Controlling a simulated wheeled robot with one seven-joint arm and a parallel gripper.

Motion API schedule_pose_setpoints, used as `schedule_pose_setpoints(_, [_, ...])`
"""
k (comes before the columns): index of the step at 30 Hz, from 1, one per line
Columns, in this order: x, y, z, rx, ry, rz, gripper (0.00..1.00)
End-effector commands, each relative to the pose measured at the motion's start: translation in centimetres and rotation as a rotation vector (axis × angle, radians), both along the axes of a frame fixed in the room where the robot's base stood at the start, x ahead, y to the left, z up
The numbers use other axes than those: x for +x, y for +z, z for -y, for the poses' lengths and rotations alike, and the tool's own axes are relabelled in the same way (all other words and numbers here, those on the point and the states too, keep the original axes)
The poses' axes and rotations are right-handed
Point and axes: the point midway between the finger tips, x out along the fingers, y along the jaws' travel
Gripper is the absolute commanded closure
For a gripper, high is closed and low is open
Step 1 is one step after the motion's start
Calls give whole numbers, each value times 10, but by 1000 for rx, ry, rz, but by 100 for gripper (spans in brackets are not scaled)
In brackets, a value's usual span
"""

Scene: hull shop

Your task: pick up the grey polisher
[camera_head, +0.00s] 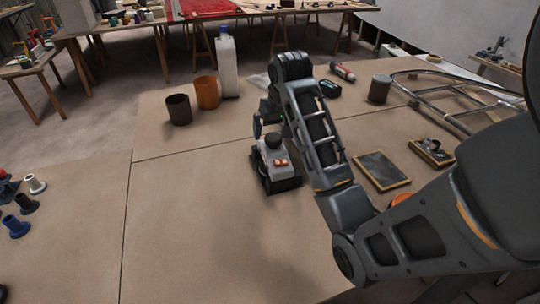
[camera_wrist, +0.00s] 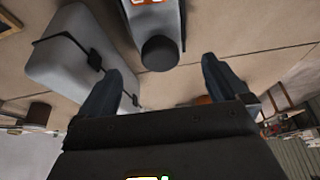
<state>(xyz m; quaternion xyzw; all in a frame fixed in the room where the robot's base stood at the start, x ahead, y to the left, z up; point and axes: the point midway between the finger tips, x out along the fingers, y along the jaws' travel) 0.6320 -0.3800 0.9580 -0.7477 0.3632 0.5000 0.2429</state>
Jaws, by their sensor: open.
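The grey polisher (camera_head: 269,160) stands on the brown worktop in the middle of the head view, with a black knob on top, orange buttons and a dark base. In the wrist view the polisher (camera_wrist: 158,18) is at the top centre, its black knob pointing towards the space between my fingers. My gripper (camera_wrist: 162,70) is open and empty, with one finger on each side of the knob's line. In the head view my gripper is just behind the polisher, partly hidden by my arm; one finger shows beside the knob. I cannot tell whether it touches.
A framed dark panel (camera_head: 382,170) and a small tray (camera_head: 431,152) lie right of my arm. The worktop left of the polisher is clear.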

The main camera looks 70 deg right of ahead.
Motion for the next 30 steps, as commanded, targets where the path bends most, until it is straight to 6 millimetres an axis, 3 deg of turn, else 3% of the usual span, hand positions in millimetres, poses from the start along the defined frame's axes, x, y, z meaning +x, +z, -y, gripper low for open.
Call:
schedule_pose_setpoints(18, [14,-67,18,0,0,-1,0])
schedule_pose_setpoints(26, [15,-70,19,0,1,0,0])
schedule_pose_setpoints(30, [15,-70,19,0,1,0,12])
